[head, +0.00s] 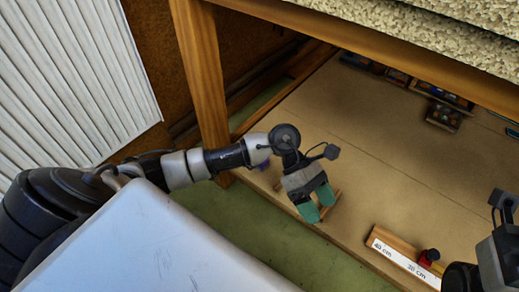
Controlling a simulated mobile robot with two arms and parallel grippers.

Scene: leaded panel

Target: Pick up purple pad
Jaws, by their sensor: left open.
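A small purple patch (264,165), perhaps the purple pad, shows just below my left wrist, near the table's left edge. My arm hides most of it, so I cannot tell its shape. My left gripper (317,204) has teal fingertips and is open, pointing down over the near left part of the table, to the right of the patch. I see nothing held between the fingers. My right gripper's grey body (499,262) is cut off by the right edge, and its fingers do not show.
A wooden piece lies partly hidden under my left fingers. A ruler block (404,262) with a red and black item beside it is at the table's front. Small trays (443,117) stand at the back. A wooden post (201,75) and an overhead shelf (430,35) bound the space.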

